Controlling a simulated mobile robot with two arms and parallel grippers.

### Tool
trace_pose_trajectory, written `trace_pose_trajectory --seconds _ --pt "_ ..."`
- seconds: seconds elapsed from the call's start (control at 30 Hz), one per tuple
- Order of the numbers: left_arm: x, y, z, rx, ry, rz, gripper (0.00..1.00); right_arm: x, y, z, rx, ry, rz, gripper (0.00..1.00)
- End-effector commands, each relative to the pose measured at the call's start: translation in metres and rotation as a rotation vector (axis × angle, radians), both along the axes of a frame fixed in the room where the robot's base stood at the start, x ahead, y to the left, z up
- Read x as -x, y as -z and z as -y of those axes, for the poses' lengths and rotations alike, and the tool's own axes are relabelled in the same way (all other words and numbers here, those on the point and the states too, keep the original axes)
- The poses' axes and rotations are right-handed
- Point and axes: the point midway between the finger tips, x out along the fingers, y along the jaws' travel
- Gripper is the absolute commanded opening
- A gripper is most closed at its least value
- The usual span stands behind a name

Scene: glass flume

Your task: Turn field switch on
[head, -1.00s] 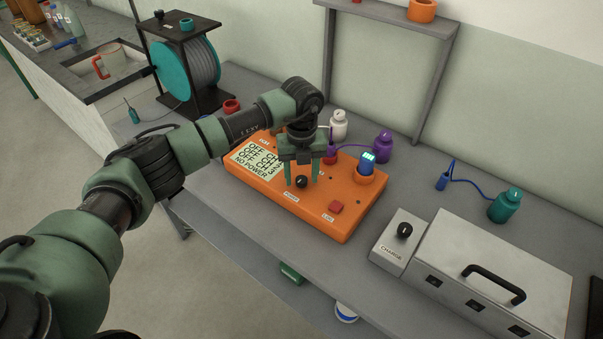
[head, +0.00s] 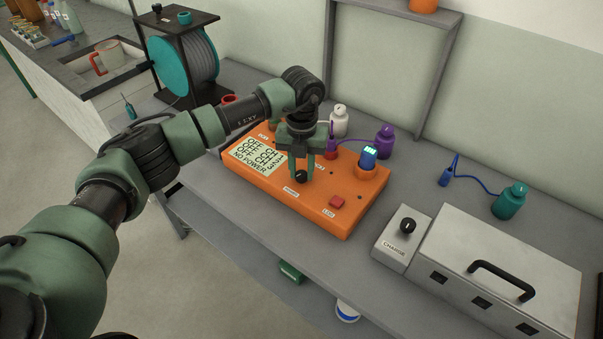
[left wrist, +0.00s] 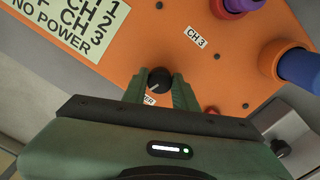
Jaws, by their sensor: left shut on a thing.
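An orange box (head: 325,215) on the bench carries a display panel (head: 257,160) reading OFF for the channels and NO POWER. A black round knob (head: 301,176) sits near its front edge, beside a small label too fine to read in the head view. My left gripper (head: 302,173) points down and is shut on this knob. In the left wrist view the knob (left wrist: 158,80) is between the two green fingers, and a partly hidden label ends in "ER". I cannot make out any switch marked field. My right gripper is not in view.
A red button (head: 337,202) and a blue plug in an orange ring (head: 366,173) sit on the box. White (head: 339,122) and purple (head: 384,140) bottles stand behind. A grey box with a knob marked CHARGE (head: 402,238) and a handled metal case (head: 510,265) are at right.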

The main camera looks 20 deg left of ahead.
Motion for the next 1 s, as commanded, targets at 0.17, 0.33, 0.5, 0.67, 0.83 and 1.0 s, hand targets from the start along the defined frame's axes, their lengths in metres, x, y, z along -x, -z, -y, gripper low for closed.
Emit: trace_pose_trajectory --seconds 0.17,0.33,0.5,0.67,0.83,1.0 --pt "-0.001 0.003 0.0 0.001 0.167 0.003 0.0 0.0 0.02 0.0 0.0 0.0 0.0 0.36" --pt "-0.001 0.003 0.0 0.0 0.329 0.002 0.0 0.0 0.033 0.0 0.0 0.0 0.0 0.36" --pt "0.0 0.003 0.001 0.0 0.491 0.002 0.0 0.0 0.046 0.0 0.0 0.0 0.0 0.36" --pt "0.0 0.002 0.001 0.001 0.642 0.003 0.0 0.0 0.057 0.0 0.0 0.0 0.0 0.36" --pt "0.0 0.002 0.002 0.0 0.803 0.003 0.0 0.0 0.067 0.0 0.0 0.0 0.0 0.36" --pt "0.0 0.001 0.001 -0.001 0.956 0.002 0.0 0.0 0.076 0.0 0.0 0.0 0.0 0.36"
